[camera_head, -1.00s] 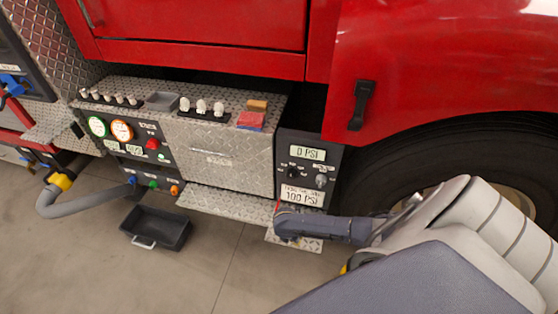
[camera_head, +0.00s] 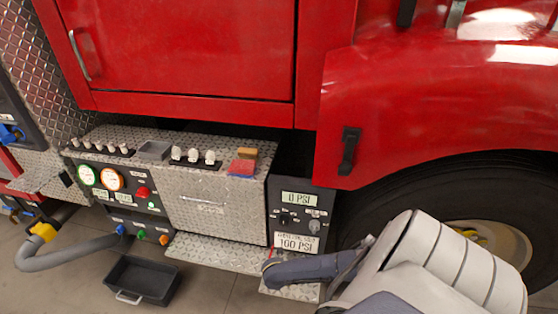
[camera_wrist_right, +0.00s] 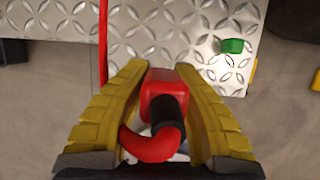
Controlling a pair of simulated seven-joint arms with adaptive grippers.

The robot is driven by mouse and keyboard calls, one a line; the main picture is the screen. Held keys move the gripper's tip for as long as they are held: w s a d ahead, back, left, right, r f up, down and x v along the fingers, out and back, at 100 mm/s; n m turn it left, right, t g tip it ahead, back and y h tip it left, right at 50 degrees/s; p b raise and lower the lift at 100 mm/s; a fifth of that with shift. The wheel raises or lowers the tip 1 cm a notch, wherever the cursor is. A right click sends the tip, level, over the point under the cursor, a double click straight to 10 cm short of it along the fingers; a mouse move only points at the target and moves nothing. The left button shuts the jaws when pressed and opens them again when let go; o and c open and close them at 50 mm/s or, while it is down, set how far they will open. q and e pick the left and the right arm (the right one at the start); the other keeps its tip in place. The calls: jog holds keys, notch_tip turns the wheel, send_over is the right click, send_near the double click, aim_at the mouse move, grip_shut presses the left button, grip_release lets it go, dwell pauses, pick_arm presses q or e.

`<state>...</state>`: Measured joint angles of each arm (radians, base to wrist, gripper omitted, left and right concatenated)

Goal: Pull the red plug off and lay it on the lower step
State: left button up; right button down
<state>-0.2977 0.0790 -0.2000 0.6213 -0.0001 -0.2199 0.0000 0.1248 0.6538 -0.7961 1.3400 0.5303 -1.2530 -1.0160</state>
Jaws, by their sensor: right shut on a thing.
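My right gripper (camera_wrist_right: 160,72) has yellow fingers shut on the red plug (camera_wrist_right: 158,82). The plug shows a red block, a black band and a curved red lower part. Below it in the right wrist view is the diamond-plate lower step (camera_wrist_right: 185,40); I cannot tell the height between them. My left gripper is out of view.
A green piece (camera_wrist_right: 232,46) lies on the plate, right of the plug. A red strip (camera_wrist_right: 103,45) runs up at the left. A wider step (camera_head: 215,252) is left of the lower one. A black tray (camera_head: 143,280) stands on the floor.

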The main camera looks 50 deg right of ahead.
jog(key=w+d, duration=0.1)
jog(key=w+d+f, duration=0.1)
jog(key=d, duration=0.1)
jog(key=w+d, duration=0.1)
jog(key=d, duration=0.1)
jog(key=shift+f, duration=0.35)
jog(key=shift+w+d+f, duration=0.1)
jog(key=shift+d+f, duration=0.05)
jog(key=shift+f, duration=1.6)
jog(key=c, duration=1.1)
grip_release()
